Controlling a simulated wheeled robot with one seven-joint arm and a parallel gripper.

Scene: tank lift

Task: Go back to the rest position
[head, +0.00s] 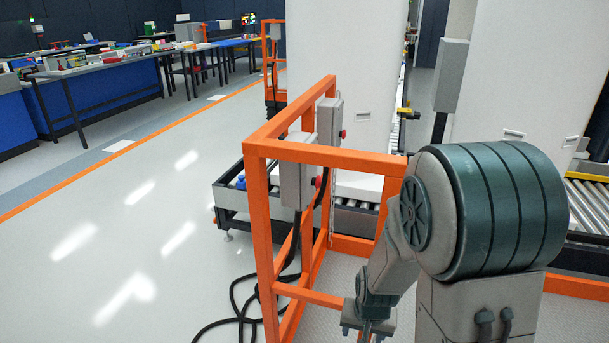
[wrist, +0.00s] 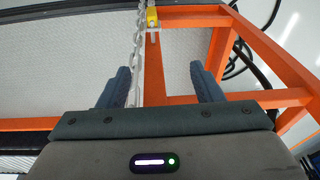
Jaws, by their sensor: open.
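My gripper (wrist: 160,88) shows in the wrist view with its two dark blue fingers apart and nothing between them. Below the fingers in that view are an orange frame bar and a hanging metal chain (wrist: 138,45). A small yellow piece (wrist: 152,17) sits on the orange bar beside the chain. In the head view my arm is at the lower right, bent downward in front of the orange frame (head: 262,220). The fingertips are cut off or hidden at the bottom of the head view.
Grey control boxes with red buttons (head: 297,170) hang on the orange frame. Black cables (head: 240,310) lie on the floor beside it. A roller conveyor (head: 590,205) is at the right. Workbenches (head: 100,65) stand at the back left. The floor at the left is clear.

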